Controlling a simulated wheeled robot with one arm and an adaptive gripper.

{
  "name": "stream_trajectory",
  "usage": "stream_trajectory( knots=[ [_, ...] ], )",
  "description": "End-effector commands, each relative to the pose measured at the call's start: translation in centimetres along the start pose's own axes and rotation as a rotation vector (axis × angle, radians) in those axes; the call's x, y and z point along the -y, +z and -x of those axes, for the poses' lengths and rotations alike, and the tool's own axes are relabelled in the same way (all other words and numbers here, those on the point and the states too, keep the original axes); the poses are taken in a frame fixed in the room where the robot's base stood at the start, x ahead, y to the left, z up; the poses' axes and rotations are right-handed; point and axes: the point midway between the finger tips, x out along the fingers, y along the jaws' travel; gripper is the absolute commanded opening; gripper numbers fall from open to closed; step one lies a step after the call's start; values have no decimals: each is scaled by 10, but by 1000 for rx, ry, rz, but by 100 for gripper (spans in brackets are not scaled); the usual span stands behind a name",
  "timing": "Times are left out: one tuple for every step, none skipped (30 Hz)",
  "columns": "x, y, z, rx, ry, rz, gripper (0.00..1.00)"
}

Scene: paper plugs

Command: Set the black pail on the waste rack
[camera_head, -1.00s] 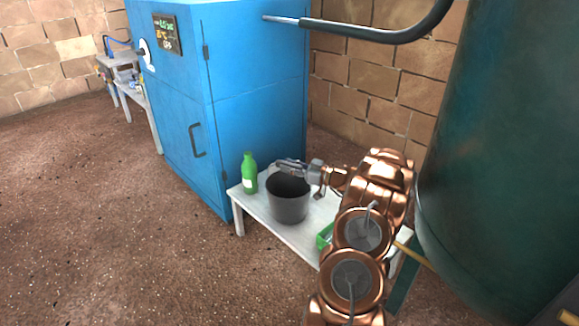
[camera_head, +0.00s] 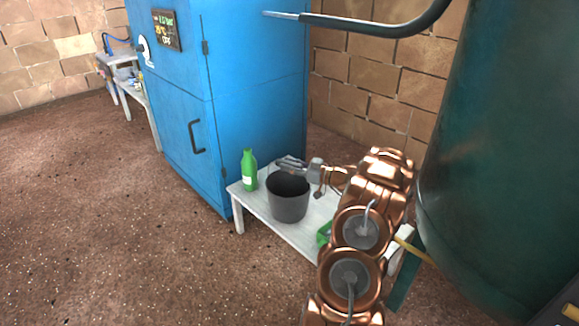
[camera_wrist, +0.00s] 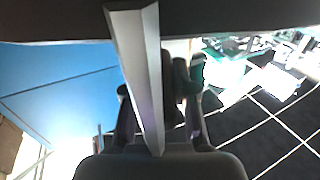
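The black pail (camera_head: 289,203) stands upright on a low white table in the head view, its open mouth facing up. My gripper (camera_head: 288,164) is over the far rim of the pail, coming in from the right. In the wrist view my gripper's dark fingers (camera_wrist: 162,105) stand on either side of a pale grey bar close to the camera. I cannot tell whether that bar is the pail's handle, or whether the fingers press on anything. The waste rack cannot be clearly made out.
A green bottle (camera_head: 249,170) stands just left of the pail on the white table (camera_head: 295,236). A green tray (camera_head: 324,235) is partly hidden behind my arm. A blue cabinet (camera_head: 255,110) stands behind, a large dark green tank (camera_head: 500,150) at right. The floor at left is clear.

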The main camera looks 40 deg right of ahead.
Motion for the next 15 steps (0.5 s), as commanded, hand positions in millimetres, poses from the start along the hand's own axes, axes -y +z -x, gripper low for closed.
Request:
stream_trajectory(
  knots=[
    [0, -1, 0, -1, 0, 1, 32],
    [0, -1, 0, -1, 0, 1, 35],
    [0, -1, 0, 0, 0, 1, 39],
    [0, -1, 0, 0, 0, 1, 42],
    [0, -1, 0, 0, 0, 1, 45],
    [0, 0, 0, 0, 0, 1, 49],
    [0, 0, 0, 0, 0, 1, 52],
    [0, 0, 0, 0, 0, 1, 56],
    [0, 0, 0, 0, 0, 1, 56],
    [0, 0, 0, 0, 0, 0, 56],
    [0, 0, 0, 0, 0, 0, 56],
    [0, 0, 0, 0, 0, 0, 56],
    [0, 0, 0, 0, 0, 0, 56],
    [0, 0, 0, 0, 0, 0, 56],
    [0, 0, 0, 1, -1, 0, 56]
  ],
)
